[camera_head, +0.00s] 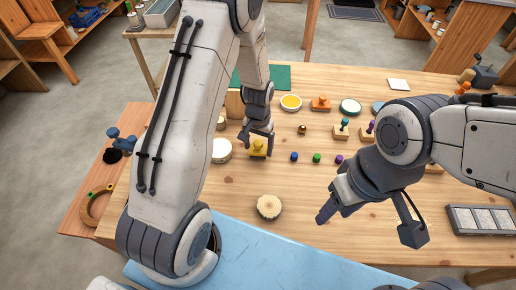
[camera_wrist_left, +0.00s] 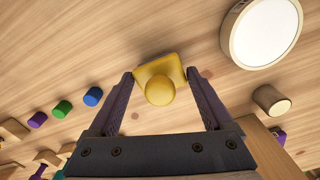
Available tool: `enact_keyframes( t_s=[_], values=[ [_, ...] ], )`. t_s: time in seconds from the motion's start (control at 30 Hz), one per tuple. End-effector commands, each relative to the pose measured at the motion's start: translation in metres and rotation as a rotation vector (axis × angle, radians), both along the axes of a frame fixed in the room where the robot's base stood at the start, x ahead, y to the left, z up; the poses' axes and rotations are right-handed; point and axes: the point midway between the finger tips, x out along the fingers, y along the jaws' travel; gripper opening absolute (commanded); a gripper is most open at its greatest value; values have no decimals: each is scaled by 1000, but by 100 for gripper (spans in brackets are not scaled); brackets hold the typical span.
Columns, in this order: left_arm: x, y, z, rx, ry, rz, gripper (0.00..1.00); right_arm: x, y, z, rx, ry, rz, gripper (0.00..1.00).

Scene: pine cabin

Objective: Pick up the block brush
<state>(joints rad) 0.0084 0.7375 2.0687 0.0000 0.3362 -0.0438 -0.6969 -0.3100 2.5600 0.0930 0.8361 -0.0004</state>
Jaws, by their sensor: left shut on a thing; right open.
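The block brush, a yellow block with a round knob on top (camera_head: 257,148), stands on the pine table left of the middle. In the left wrist view the yellow block (camera_wrist_left: 160,78) lies between the two fingertips, knob towards the camera. My left gripper (camera_head: 257,139) reaches down from above and is shut on its sides. The block looks to be at table level; whether it touches the wood I cannot tell. Its underside is hidden. My right gripper (camera_head: 335,211) is open and empty above the table, right of the block.
Blue (camera_head: 294,157), green (camera_head: 317,158) and purple (camera_head: 339,159) pegs stand right of the block. A round white-topped disc (camera_head: 221,150) is left of it, and a wooden disc (camera_head: 269,206) in front. Several knobbed blocks and dishes stand behind. A grey tray (camera_head: 482,219) lies at right.

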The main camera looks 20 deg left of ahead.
Motion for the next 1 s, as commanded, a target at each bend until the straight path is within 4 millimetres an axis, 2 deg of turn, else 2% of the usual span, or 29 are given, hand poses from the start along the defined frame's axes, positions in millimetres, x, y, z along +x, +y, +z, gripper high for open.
enact_keyframes(
  t_s=[0.17,0.4,0.6,0.8,1.0],
  values=[
    [2,0,30,0,-9,0,28,0,0,-6,0,0,0,50],
    [10,55,60,1,-6,8,28,0,0,-15,0,0,0,50],
    [17,93,84,1,-5,5,28,0,0,-20,0,0,0,50],
    [19,112,96,1,-2,1,28,0,0,-22,0,0,0,50],
    [20,116,99,0,-1,0,28,0,0,-22,0,0,0,50]
  ],
)
